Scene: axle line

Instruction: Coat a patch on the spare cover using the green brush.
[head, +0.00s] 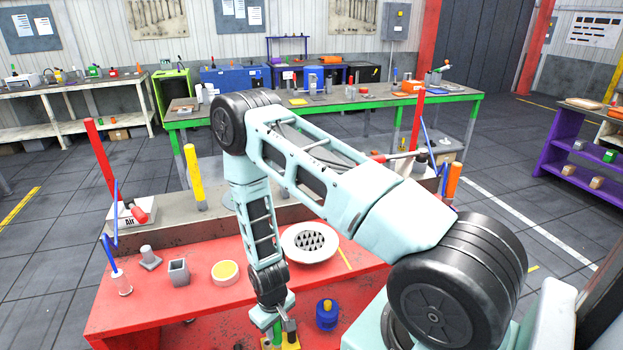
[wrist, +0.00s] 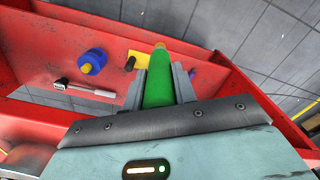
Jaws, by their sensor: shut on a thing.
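My gripper (wrist: 160,80) is shut on the green brush (wrist: 158,88), with one finger on each side of its thick green handle. The brush has a small tan end pointing away from the wrist; I cannot make out bristles. In the head view my gripper (head: 272,330) is low at the front of the red bench, and a bit of green shows there. A white round piece with a dark perforated middle (head: 290,240) lies on the bench top. I cannot tell whether it is the spare cover.
A blue container with a yellow top (head: 327,316) is near the gripper, below the top; it also shows in the wrist view (wrist: 92,62). A ratchet-like tool (wrist: 85,89) and a yellow piece (wrist: 138,60) lie near. A yellow-filled dish (head: 225,272) and grey cup (head: 179,271) stand on top.

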